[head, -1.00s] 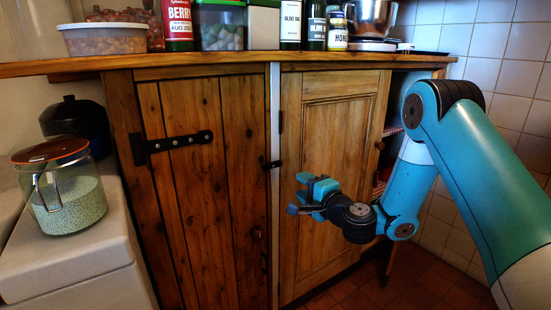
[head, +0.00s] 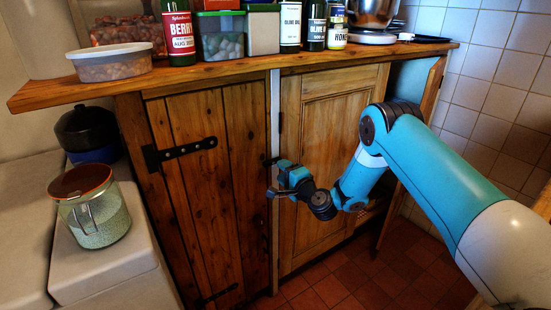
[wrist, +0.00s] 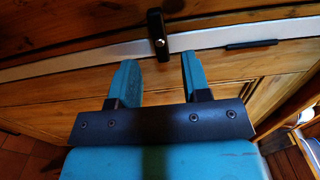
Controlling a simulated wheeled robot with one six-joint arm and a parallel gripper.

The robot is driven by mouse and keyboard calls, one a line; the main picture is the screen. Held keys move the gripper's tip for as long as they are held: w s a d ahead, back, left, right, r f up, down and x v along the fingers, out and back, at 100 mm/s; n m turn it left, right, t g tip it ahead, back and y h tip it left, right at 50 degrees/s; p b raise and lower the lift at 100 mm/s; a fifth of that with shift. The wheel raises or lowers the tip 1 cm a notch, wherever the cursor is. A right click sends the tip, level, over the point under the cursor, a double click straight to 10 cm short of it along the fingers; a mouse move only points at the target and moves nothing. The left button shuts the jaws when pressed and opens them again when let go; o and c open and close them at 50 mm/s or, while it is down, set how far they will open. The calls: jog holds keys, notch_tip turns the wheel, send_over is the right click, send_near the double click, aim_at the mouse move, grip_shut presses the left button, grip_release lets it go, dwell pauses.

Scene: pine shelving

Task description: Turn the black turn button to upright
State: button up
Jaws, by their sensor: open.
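The black turn button (wrist: 156,33) shows in the wrist view on the pale strip between the two cupboard doors. It lies across the strip, so it is level, not upright. In the head view a bit of the turn button (head: 269,161) shows beside my upper finger. My gripper (head: 276,178) is at the strip, pointing left. In the wrist view my gripper (wrist: 159,58) is open and empty, its teal fingers apart. The near end of the button is just ahead of the gap between the fingertips. I cannot tell whether either finger touches it.
The plank door (head: 205,200) with black strap hinges is left of the strip and the panelled door (head: 325,150) right. Bottles and tubs stand on the worktop (head: 130,82) above. An open door (head: 430,95) stands at the right. A glass jar (head: 95,215) sits at left.

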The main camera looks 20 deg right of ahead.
aim_at(274, 163)
jog(key=shift+p+x, duration=0.4)
jog(key=shift+x, duration=2.05)
grip_shut()
